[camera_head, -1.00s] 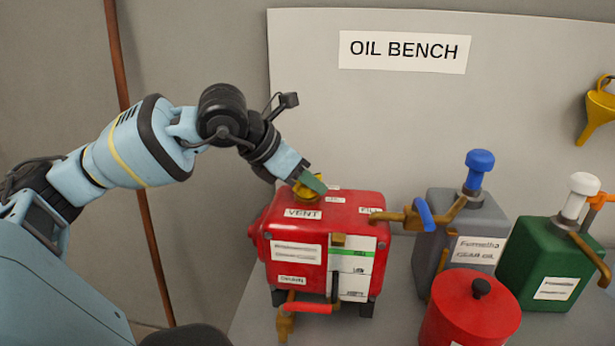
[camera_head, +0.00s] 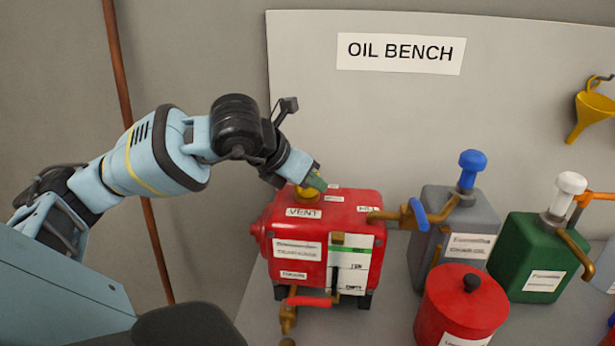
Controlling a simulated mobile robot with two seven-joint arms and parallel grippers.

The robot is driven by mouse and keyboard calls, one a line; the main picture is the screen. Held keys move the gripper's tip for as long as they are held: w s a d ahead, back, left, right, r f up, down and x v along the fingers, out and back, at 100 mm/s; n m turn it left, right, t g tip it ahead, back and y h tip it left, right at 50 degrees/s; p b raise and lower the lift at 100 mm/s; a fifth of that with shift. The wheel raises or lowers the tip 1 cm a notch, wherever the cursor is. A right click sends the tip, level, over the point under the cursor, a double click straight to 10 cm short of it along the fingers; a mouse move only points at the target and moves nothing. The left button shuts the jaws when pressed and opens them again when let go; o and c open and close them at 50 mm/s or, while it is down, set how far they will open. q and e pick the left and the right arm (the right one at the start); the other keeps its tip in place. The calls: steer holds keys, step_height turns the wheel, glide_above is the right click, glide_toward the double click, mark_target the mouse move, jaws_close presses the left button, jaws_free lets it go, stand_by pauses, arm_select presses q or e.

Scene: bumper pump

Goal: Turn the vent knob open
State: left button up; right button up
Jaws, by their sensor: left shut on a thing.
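The yellow vent knob (camera_head: 305,192) sits on top of the red tank (camera_head: 262,229), just behind the label that reads VENT. My left gripper (camera_head: 312,184) reaches down to the knob from the upper left. Its green-tipped fingers are shut on the knob and hide part of it. The knob's turned angle cannot be made out. My right gripper is not in view.
A brass spout with a blue lever (camera_head: 418,214) stands right of the tank, by a grey can with a blue pump (camera_head: 430,240). A red lidded pot (camera_head: 462,305) and a green can (camera_head: 535,245) stand further right. A drain tap with a red lever (camera_head: 308,301) is at the tank's front.

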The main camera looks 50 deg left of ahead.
arm_select(q)
steer(key=o, duration=1)
steer(key=shift+b+v, duration=0.35)
steer(key=shift+v, duration=0.6)
steer(key=shift+s+r+b, duration=0.2)
steer(key=shift+s+b, duration=0.1)
steer(key=shift+s, duration=0.1)
steer(key=shift+s+r+b, duration=0.5)
steer(key=shift+s+b, duration=0.05)
steer(key=shift+b, duration=0.5)
steer(key=shift+s+r+b, duration=0.25)
steer(key=shift+b, duration=0.05)
steer(key=shift+b+v, duration=0.45)
steer(key=shift+v, duration=1.05)
steer(key=shift+w+r, duration=0.1)
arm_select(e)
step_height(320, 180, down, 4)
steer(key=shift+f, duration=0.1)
